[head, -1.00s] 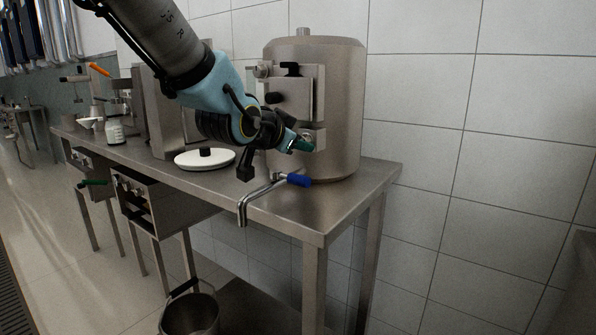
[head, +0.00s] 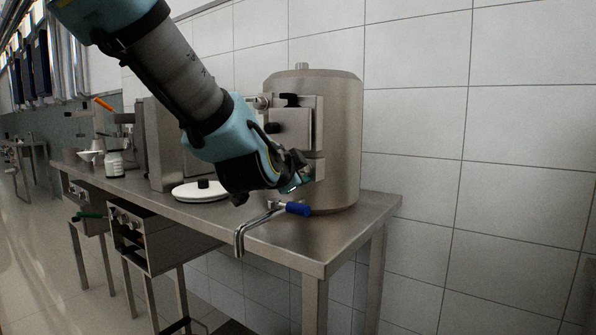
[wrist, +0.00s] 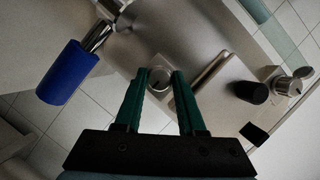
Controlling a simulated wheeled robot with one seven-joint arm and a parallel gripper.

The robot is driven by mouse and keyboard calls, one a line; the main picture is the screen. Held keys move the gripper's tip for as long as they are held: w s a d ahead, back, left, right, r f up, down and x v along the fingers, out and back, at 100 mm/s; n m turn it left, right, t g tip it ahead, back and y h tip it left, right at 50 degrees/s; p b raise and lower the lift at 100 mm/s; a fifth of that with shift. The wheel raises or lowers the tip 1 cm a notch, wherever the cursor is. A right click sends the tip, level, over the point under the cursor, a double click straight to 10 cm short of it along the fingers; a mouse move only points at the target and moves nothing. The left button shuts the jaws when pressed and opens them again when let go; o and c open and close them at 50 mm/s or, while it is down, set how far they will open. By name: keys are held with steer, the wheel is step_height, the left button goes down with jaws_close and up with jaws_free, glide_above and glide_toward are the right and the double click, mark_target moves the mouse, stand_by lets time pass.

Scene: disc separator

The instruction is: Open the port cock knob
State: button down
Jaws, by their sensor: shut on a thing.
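The metal disc separator (head: 340,140) stands on the right end of the steel table. A small round silver knob (wrist: 160,74) sits on its metal front, between my green fingertips in the wrist view. My gripper (wrist: 160,76) is shut on this knob, one finger on each side. In the head view my gripper (head: 294,185) is at the lower front block of the separator, and my wrist hides the knob there. A tap with a blue handle (head: 298,208) is just below my gripper; the blue handle also shows at left in the wrist view (wrist: 66,72).
In the wrist view, a black knob (wrist: 251,92) and another silver knob (wrist: 288,86) are right of my fingers. A white lid (head: 200,192) with a black knob lies left of the separator. The steel table (head: 345,238) is bare at its front right.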

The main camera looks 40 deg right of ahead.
stand_by(0.3)
steer(key=c, duration=0.5)
jaws_free()
steer(key=v, duration=1)
steer(key=shift+s+a, duration=0.25)
steer(key=shift+a, duration=0.05)
steer(key=shift+a, duration=0.1)
